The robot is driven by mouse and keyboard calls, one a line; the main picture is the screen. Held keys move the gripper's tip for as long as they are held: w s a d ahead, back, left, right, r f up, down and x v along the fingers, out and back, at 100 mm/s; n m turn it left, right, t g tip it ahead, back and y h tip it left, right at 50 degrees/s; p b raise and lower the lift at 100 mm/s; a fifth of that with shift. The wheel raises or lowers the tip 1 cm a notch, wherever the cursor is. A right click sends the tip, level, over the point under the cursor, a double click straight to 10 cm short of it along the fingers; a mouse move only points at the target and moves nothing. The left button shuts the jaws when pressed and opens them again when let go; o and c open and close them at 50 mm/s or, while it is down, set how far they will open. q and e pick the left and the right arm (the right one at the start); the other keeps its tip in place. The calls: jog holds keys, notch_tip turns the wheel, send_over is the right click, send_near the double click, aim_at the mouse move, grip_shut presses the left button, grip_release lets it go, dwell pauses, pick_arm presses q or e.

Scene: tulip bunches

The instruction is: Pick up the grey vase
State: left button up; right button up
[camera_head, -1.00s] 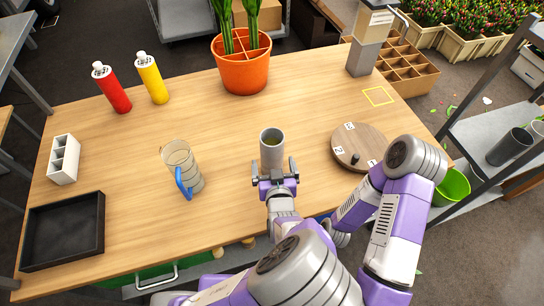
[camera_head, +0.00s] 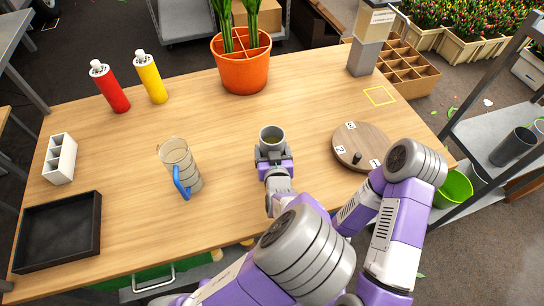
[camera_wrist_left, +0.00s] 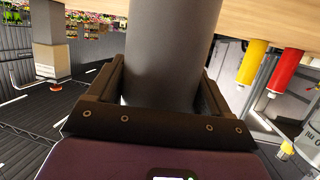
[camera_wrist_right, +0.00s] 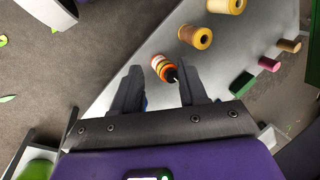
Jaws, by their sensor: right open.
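The grey vase (camera_head: 271,136) is a plain upright cylinder, open at the top, near the middle of the table in the head view. It fills the middle of the left wrist view (camera_wrist_left: 168,55). My left gripper (camera_head: 273,157) reaches it from the front edge, with one finger on each side. In the left wrist view its dark fingers (camera_wrist_left: 165,80) lie against the vase's sides. The vase's foot is hidden by the gripper in the head view. My right gripper (camera_wrist_right: 160,90) is open and empty, with its fingers apart, off the table's right front side.
A clear jug with a blue handle (camera_head: 181,167) stands left of the vase. A round wooden board (camera_head: 361,147) lies to the right. An orange pot (camera_head: 240,73), red bottle (camera_head: 109,88) and yellow bottle (camera_head: 150,78) stand farther back. A black tray (camera_head: 57,235) lies front left.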

pick_arm(q)
jog(key=c, duration=0.9)
